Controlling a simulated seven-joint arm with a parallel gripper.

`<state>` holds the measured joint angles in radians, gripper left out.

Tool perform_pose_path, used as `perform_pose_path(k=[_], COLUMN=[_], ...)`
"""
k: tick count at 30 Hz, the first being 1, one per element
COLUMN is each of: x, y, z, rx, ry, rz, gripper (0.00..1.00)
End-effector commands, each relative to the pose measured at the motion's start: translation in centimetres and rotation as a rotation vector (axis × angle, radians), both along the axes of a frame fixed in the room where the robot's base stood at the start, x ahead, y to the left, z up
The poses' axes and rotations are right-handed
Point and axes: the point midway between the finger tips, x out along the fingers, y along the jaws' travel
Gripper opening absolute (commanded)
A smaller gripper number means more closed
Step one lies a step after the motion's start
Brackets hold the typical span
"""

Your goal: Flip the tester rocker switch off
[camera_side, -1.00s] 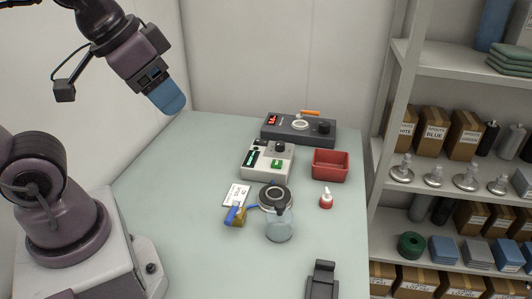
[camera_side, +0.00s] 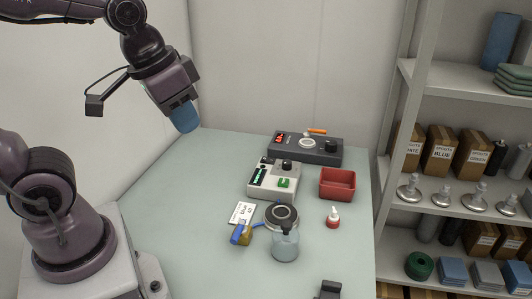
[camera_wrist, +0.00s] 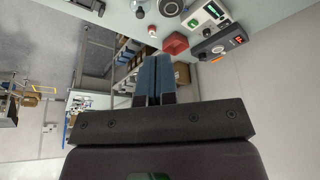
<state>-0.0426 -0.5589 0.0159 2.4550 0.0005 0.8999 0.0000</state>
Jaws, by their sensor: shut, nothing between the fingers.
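A cream box (camera_side: 273,180) with a dark knob, a lit green display and a green rocker-like part (camera_side: 284,183) stands toward the back of the table. Behind it is a dark grey box (camera_side: 325,152) with a red display, a pale round disc and a black knob. I cannot tell for certain which box is the tester, or which way the rocker is tipped. Both boxes show at the top right of the wrist view, cream (camera_wrist: 207,14) and grey (camera_wrist: 217,44). My gripper (camera_side: 186,120), with blue fingers, is shut and empty, high up left of both boxes.
A red bin (camera_side: 337,184) stands right of the cream box. In front are a round dark-topped device (camera_side: 281,213), a clear jar (camera_side: 285,246), a red-and-white bottle (camera_side: 333,217), a white card (camera_side: 242,212) and a blue-and-yellow item (camera_side: 242,233). A loaded shelf (camera_side: 440,205) stands at right.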

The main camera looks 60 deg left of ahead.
Motion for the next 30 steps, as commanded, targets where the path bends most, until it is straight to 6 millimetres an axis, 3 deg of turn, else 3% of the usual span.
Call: perform_pose_path(k=[14, 27, 30], x=[11.4, 21.4, 23.4], y=[7.1, 16.5, 18.3], z=[-4.9, -13.8, -15.0], rx=[-0.024, 0.023, 0.037], ry=[0.204, 0.227, 0.191], rz=[0.265, 0.573, 0.635], gripper=[0.00, 0.00, 0.00])
